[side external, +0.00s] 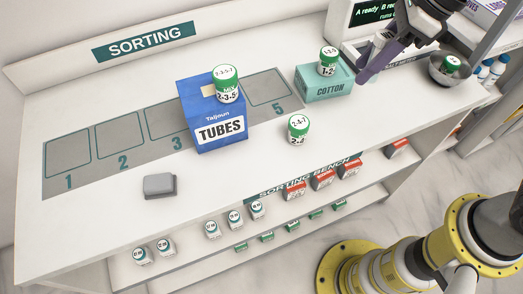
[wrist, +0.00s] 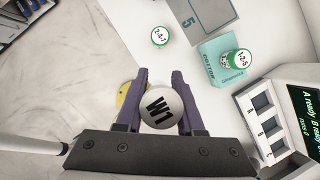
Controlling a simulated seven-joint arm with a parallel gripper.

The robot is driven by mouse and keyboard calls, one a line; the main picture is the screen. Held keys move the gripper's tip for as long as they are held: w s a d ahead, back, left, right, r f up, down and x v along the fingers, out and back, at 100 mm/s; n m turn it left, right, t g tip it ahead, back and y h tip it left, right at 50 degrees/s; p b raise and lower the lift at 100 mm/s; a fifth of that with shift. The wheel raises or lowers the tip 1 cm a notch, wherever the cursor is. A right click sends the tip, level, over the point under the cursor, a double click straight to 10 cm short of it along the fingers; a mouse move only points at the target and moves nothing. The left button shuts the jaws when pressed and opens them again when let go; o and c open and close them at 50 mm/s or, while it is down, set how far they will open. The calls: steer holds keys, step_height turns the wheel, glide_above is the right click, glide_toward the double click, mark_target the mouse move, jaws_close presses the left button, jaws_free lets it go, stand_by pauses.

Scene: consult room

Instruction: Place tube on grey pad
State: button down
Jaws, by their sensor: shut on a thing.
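Whether the held thing is a tube I cannot tell.
A blue TUBES box (side external: 221,130) bears a green-lidded container (side external: 227,84). A teal COTTON box (side external: 323,84) bears another (side external: 328,61). A grey strip with numbered squares (side external: 68,160) runs along the back. A bowl (side external: 451,74) and a screen (side external: 374,12) stand right. The front left is mostly clear.

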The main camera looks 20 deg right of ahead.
steer(key=w+a+n+g, duration=0.1)
steer(key=w+a+n, duration=0.15)
steer(key=a, duration=1.35)
steer(key=s+a+f+n+g, duration=0.1)
steer(key=s+a+f+n, duration=0.25)
steer(key=a, duration=0.65)
steer(key=m, duration=0.1)
glide_toward(159, 179)
steer(key=shift+a+f+y, duration=0.3)
steer(key=shift+a+f, duration=0.4)
steer(key=shift+f, duration=0.15)
steer(key=shift+w+a+f, duration=0.2)
steer(key=shift+a+f, duration=0.05)
steer(key=shift+f, duration=1.6)
steer(key=shift+f, duration=0.15)
